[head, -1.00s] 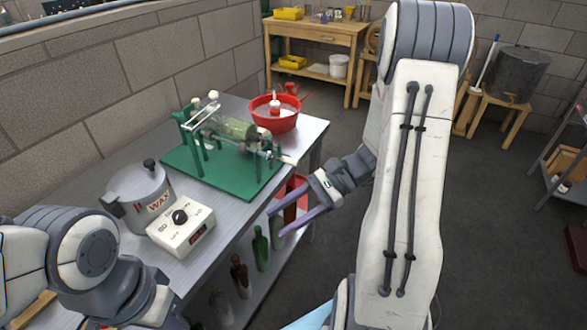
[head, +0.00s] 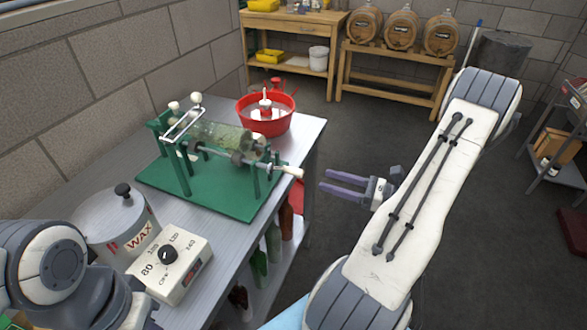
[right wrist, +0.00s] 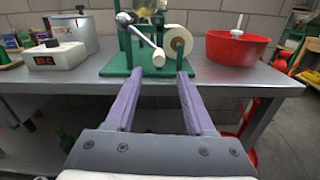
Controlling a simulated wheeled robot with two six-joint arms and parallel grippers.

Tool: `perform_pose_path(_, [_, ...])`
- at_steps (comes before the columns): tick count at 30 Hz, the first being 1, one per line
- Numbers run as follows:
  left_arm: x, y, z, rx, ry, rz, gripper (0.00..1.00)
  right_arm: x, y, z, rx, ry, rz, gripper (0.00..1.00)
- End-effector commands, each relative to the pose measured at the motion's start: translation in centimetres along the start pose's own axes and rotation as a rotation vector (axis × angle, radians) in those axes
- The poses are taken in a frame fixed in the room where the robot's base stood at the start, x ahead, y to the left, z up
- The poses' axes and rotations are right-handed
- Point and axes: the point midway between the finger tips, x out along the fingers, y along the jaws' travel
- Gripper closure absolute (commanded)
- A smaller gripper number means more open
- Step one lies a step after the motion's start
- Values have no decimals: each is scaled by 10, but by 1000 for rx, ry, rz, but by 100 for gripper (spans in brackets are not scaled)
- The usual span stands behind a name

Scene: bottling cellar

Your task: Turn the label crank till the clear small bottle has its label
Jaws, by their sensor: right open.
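The green labelling machine (head: 215,195) stands on the metal bench. A clear, greenish-tinted bottle (head: 225,138) lies on its side across the rollers; I cannot make out a label on it. The crank, with its pale handle (head: 290,172), sticks out at the machine's right front. In the right wrist view the crank handle (right wrist: 158,59) is straight ahead, just beyond the fingertips, beside a pale label roll (right wrist: 179,42). My right gripper (head: 324,179) is open and empty, off the bench edge, its fingers pointing at the handle without touching it. My left gripper is not visible.
A red tub (head: 264,118) stands behind the machine at the bench's far corner. A wax pot (head: 120,222) and a white dial box (head: 170,262) stand to the left front. Bottles stand on the shelf below.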

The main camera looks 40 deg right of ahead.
Motion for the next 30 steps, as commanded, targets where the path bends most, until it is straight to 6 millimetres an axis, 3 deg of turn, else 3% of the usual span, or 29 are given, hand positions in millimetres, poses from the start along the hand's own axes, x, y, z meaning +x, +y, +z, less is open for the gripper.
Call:
perform_pose_path(9, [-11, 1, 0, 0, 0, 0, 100, 57, 1, 2, 2, 1, 6, 46])
perform_pose_path(15, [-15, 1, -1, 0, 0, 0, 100, 85, 1, 1, 2, 2, 5, 46])
perform_pose_path(27, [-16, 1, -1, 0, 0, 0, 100, 96, 2, 0, 0, 2, 4, 46])
perform_pose_path(28, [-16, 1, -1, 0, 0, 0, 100, 96, 2, 0, 0, 2, 4, 50])
perform_pose_path(30, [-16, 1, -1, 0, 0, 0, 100, 96, 2, 0, 0, 2, 4, 76])
